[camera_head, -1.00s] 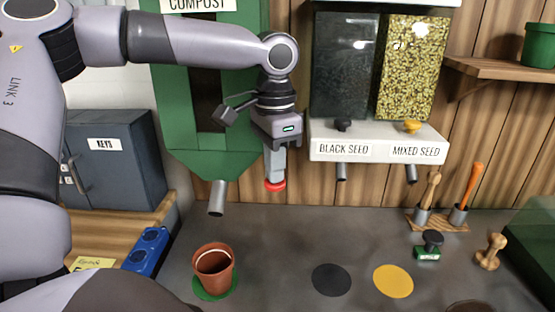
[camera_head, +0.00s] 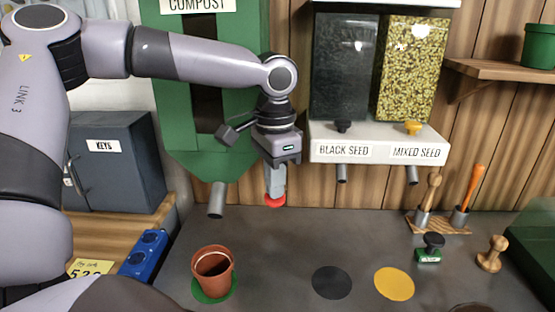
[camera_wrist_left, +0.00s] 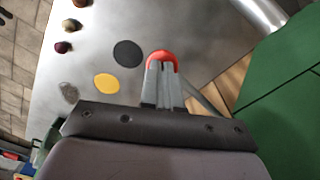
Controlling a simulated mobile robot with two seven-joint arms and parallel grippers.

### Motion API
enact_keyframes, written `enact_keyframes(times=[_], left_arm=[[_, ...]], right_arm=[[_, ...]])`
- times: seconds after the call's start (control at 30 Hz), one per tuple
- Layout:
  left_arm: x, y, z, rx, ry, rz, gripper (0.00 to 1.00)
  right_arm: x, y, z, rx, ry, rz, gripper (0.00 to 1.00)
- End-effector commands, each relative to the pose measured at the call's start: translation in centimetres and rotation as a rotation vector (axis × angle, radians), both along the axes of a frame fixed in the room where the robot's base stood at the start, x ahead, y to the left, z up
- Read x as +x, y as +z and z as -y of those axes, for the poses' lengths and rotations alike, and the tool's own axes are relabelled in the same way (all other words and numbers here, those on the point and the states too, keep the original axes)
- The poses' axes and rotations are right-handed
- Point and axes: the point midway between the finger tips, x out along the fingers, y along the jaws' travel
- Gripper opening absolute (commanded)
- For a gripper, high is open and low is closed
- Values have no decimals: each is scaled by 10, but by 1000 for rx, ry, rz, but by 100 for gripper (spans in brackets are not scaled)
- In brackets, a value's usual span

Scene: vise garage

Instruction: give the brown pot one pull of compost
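The brown pot (camera_head: 213,265) stands upright on a green disc (camera_head: 228,293) on the bench, below the metal spout (camera_head: 217,200) of the green compost dispenser (camera_head: 212,158). The pot's inside looks brown; I cannot tell whether it holds compost. My left gripper (camera_head: 275,190) is shut on a red knob (camera_head: 275,201), right of the spout. In the left wrist view the red knob (camera_wrist_left: 162,58) sits at my fingertips (camera_wrist_left: 162,75), with a grey rod (camera_wrist_left: 206,103) running beside the fingers. No falling compost shows. My right gripper is not in view.
Seed dispensers (camera_head: 375,146) hang at the back, with a black disc (camera_head: 332,282) and yellow disc (camera_head: 394,284) below. Tools in a wooden rack (camera_head: 438,222) and stamps (camera_head: 430,247) stand at the right. A blue box (camera_head: 144,254) lies left of the pot.

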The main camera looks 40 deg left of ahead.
Motion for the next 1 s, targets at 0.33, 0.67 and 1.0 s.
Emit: enact_keyframes(times=[0.33,0.67,1.0], left_arm=[[-1,28,0,0,0,-4,0],[0,52,0,1,0,-1,0],[0,57,0,0,0,-1,0]], right_arm=[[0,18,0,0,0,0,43],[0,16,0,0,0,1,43],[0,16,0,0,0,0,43]])
